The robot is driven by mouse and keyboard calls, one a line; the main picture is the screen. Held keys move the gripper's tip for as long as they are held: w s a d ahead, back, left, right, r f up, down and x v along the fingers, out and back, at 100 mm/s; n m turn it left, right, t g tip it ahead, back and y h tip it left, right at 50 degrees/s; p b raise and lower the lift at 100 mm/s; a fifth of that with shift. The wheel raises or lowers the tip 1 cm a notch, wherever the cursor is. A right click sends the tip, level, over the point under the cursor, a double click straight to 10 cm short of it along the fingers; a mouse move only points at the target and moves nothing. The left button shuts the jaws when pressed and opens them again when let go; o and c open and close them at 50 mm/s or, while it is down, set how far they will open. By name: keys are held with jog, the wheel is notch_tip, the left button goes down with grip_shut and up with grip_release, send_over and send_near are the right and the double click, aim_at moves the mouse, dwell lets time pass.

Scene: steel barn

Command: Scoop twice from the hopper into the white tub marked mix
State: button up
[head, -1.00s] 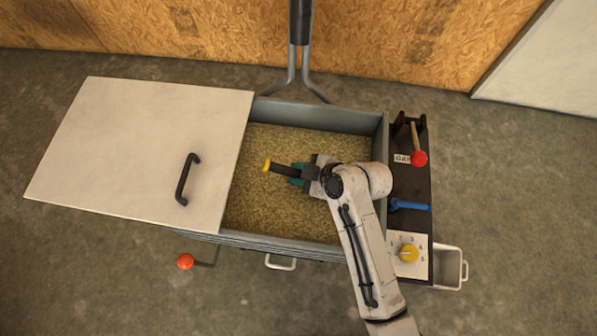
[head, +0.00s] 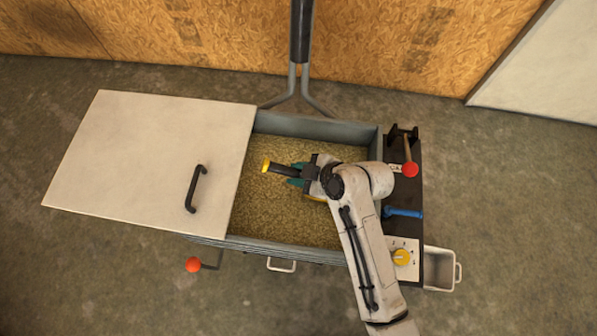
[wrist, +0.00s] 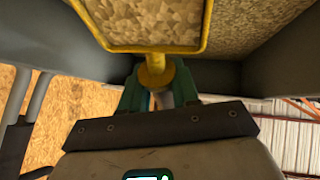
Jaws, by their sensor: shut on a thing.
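The hopper (head: 330,129) is a grey open bin of tan, grainy feed (head: 262,205). My gripper (head: 297,178) is over the feed with its teal fingers shut on the scoop. The scoop's black handle (head: 283,170) points left and ends in a yellow tip. Its bowl is mostly hidden under my wrist in the head view. In the wrist view the yellow scoop rim (wrist: 150,49) frames coarse-looking tan feed. A white tub (head: 440,270) with a side handle sits at the lower right, partly under the dark side panel. No mix mark is readable on it.
A pale lid (head: 150,160) with a black handle covers the hopper's left part. The dark side panel carries a red-knobbed lever (head: 410,169), a blue handle (head: 402,212) and a yellow dial (head: 401,257). A red-knobbed crank (head: 194,264) sticks out in front.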

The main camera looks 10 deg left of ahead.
notch_tip(320, 180, up, 18)
jog(key=p, duration=1.4)
jog(key=shift+f, duration=0.25)
dwell(0.5)
dwell(0.4)
